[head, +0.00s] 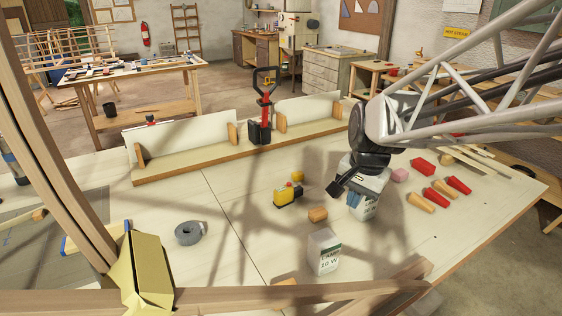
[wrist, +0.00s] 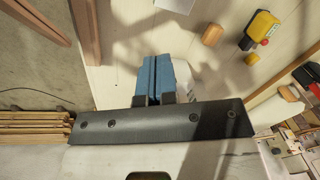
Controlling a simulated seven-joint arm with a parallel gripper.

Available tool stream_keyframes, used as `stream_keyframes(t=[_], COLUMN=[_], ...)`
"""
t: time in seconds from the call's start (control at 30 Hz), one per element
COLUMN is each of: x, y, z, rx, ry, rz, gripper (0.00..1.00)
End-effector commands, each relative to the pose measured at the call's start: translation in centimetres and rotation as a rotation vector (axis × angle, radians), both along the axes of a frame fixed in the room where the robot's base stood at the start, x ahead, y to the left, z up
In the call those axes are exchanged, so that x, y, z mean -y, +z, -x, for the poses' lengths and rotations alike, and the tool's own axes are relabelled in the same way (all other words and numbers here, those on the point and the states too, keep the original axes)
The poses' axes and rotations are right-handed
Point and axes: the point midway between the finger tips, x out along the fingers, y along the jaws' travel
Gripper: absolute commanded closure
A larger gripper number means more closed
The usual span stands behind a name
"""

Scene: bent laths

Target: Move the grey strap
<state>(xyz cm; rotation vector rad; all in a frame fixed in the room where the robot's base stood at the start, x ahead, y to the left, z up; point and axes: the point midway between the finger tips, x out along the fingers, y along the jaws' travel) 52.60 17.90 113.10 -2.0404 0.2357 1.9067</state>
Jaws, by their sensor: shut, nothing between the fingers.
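The grey strap (head: 189,232) lies as a small roll with a short loose end on the pale bench top, left of centre in the head view. It does not show in the wrist view. My gripper (head: 354,203) is well to the right of the strap, pointing down in front of a white labelled container (head: 373,184). Its blue fingers also show in the wrist view (wrist: 155,62), pressed together with nothing between them. The gripper is apart from the strap.
A yellow-and-black tool (head: 287,194) and a wooden block (head: 317,215) lie between strap and gripper. A white container (head: 324,252) stands nearer. Red-and-wood pieces (head: 433,198) lie right. A wooden fixture (head: 240,150) runs along the back. Bench around the strap is mostly clear.

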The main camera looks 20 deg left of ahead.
Motion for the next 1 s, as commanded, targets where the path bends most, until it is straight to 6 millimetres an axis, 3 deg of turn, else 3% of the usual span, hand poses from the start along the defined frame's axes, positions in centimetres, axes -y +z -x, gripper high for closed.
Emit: stream_keyframes(t=[0.2,0.5,0.73,1.0], x=[-6.2,-15.3,-22.7,-31.3], y=[-2.2,-6.1,-10.0,-15.2], z=[-3.6,-7.2,-8.8,-9.3], rx=[-0.049,-0.116,-0.166,-0.222], ry=[-0.069,-0.173,-0.256,-0.350], rz=[-0.018,-0.029,-0.029,-0.017], gripper=[1.00,1.00,1.00,1.00])
